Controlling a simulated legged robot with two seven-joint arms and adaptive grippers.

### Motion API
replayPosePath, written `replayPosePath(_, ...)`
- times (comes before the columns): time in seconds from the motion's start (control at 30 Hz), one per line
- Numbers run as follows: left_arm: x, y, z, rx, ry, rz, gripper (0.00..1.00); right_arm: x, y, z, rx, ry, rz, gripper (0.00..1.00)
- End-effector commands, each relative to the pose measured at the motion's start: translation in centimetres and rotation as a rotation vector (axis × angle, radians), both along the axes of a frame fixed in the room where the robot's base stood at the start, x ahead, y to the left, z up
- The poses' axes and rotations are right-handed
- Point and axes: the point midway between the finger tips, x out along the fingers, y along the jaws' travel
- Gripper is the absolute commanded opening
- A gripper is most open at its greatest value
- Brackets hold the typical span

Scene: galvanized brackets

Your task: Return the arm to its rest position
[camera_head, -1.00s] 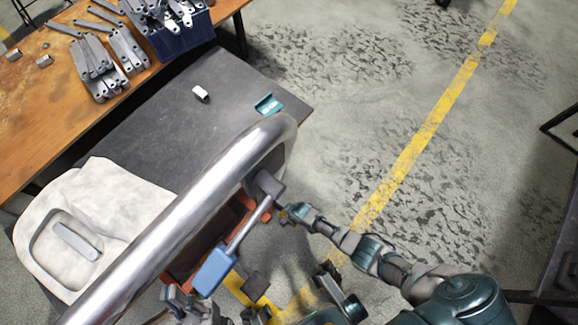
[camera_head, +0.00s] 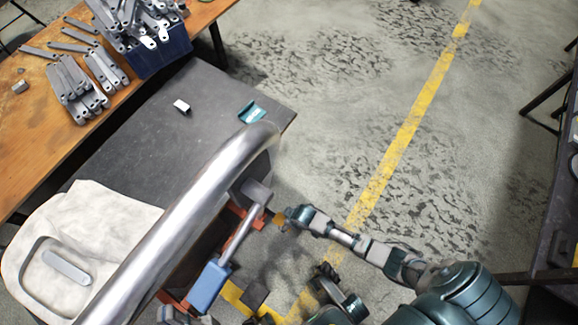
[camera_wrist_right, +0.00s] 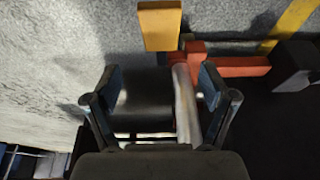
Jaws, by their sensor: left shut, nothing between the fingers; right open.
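A teal and grey jointed arm of mine reaches in from the lower right of the head view, near the blue-handled rod (camera_head: 208,286).
A thick metal rail (camera_head: 185,225) crosses over the dark table (camera_head: 130,130), which carries a small white piece (camera_head: 181,106) and a teal bracket (camera_head: 251,112). A wooden table (camera_head: 30,140) holds grey brackets and a blue bin (camera_head: 165,55). Floor right of the rail is open.

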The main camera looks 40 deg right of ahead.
Motion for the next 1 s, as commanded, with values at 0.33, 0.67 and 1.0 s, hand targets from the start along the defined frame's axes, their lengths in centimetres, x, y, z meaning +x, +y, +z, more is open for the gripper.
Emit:
replayPosePath(0.33,0.0,0.0,0.0,0.000,0.000,0.000,0.00,-0.3,-0.1,0.8,0.000,0.001,0.000,0.83)
replayPosePath(0.67,0.3,0.0,-0.2,0.001,0.003,0.000,0.00,-0.3,-0.1,0.8,0.001,0.000,0.000,0.83)
replayPosePath(1.0,0.0,0.0,0.0,0.000,0.000,0.000,0.00,-13.0,1.6,1.8,0.036,0.131,-0.014,0.83)
